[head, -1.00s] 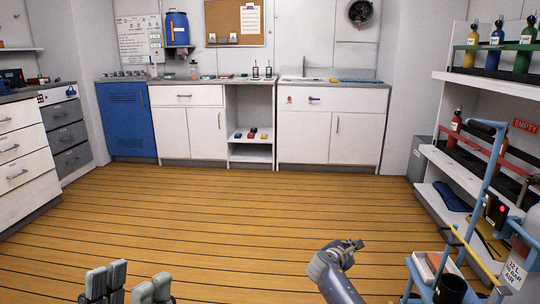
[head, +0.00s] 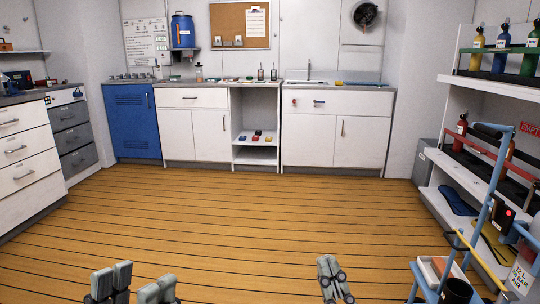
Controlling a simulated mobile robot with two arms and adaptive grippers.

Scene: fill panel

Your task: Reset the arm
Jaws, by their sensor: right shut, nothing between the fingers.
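My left gripper (head: 136,282) shows at the bottom left of the head view, with its grey fingers apart and nothing visible between them. Its arm is out of the picture. My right gripper (head: 328,266) is at the bottom, right of the middle, pointing away from me over the floor. Its fingers are together and it holds nothing. Both grippers are clear of the furniture.
The plank floor (head: 230,220) ahead is open. A blue-framed cart (head: 487,215) and a shelf of bottles (head: 452,82) stand at the right. White cabinets (head: 335,128) and a blue locker (head: 133,122) line the back. Drawers (head: 20,150) are at the left.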

